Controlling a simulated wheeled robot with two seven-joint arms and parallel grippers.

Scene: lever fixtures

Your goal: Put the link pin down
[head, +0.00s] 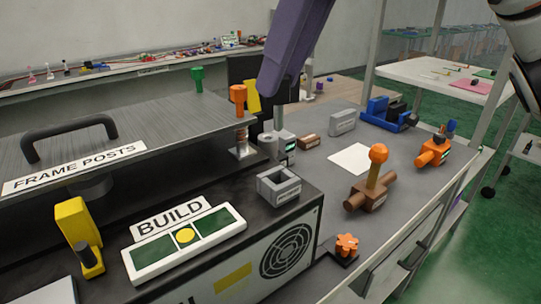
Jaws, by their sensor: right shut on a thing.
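My right arm comes in at the top right, and the dark end of my right gripper (524,88) is at the right edge, above the floor beyond the bench. The fingertips and what is between them cannot be made out, so the link pin does not show clearly. An orange-headed pin (238,96) stands at the corner of the grey plate marked FRAME POSTS (125,135), and a green one (197,80) stands at its back edge. My left gripper is out of view.
A large purple bar (292,50) hangs over the bench's middle. A brown fixture with an orange-knobbed lever (377,170), an orange fixture (434,150) and a blue one (385,114) stand on the grey bench. A white sheet (354,159) lies flat between them. A small grey open box (278,187) sits near BUILD.

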